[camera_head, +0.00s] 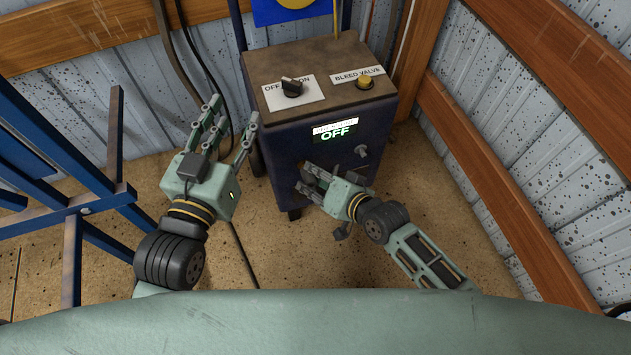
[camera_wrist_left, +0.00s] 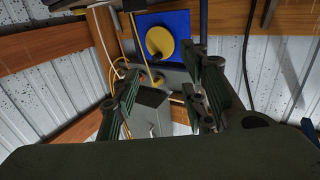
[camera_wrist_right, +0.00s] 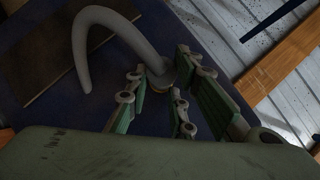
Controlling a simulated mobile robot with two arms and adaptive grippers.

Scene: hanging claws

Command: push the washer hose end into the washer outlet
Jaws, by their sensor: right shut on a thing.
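The washer (camera_head: 325,125) is a dark blue box with a worn brown top and a lit panel reading OFF. My right gripper (camera_head: 308,180) is at its front face, low down. In the right wrist view it is shut on the washer hose end (camera_wrist_right: 160,76), close to the dark blue face. The grey hose (camera_wrist_right: 88,30) bends in an arch to the left of the fingers. I cannot tell whether the end touches the outlet, which the fingers seem to hide. My left gripper (camera_head: 233,113) is open and empty, left of the washer.
A black knob (camera_head: 291,87) and a bleed valve knob (camera_head: 365,82) sit on the washer top. A small grey fitting (camera_head: 361,150) sticks out of its front. A blue metal frame (camera_head: 75,195) stands at left. Wooden rails and corrugated walls enclose the corner.

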